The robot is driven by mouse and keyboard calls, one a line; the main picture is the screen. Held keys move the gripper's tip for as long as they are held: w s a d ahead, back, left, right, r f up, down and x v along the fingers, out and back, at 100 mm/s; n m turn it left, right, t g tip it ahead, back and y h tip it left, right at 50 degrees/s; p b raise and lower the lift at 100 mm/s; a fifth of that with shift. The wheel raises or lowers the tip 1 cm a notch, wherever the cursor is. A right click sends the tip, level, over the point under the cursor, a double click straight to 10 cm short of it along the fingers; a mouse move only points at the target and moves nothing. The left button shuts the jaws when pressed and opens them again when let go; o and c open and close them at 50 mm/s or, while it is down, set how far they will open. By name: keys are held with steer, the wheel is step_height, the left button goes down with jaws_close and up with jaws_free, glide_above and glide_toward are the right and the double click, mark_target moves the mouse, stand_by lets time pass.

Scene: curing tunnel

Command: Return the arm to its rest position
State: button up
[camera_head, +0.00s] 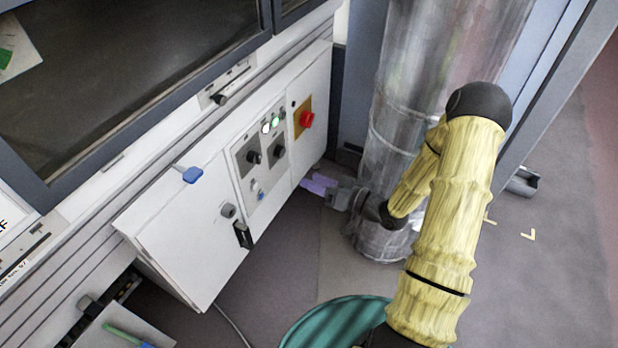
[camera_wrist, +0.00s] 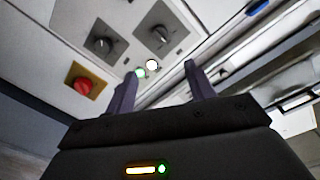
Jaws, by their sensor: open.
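My gripper (camera_head: 318,184) is at the end of my yellow-sleeved arm, close to the lower right end of the white control cabinet (camera_head: 190,245). In the wrist view my gripper (camera_wrist: 160,72) has its two dark fingers apart, with nothing between them. Beyond the fingers the wrist view shows a green light (camera_wrist: 140,73), a white light (camera_wrist: 152,66), two dark knobs (camera_wrist: 102,42) and a red knob (camera_wrist: 83,86) on a yellow plate. I cannot tell from these views whether the gripper touches the cabinet.
A large metal cylinder (camera_head: 405,110) stands right behind my forearm. The red knob (camera_head: 307,119) and the control panel (camera_head: 262,150) face the arm. Open floor (camera_head: 540,290) lies at the right.

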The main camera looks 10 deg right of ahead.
stand_by(0.4)
steer(key=s+d+r+g+h, duration=0.2)
steer(key=d+g+h, duration=0.3)
steer(key=h, duration=0.7)
steer(key=s+r+m+g+h, duration=0.1)
steer(key=s+r+m+g, duration=0.35)
steer(key=s, duration=0.85)
step_height(320, 180, up, 29)
steer(key=a+n+p, duration=0.1)
steer(key=p, duration=2.6)
steer(key=shift+s+t, duration=0.25)
steer(key=shift+t, duration=0.2)
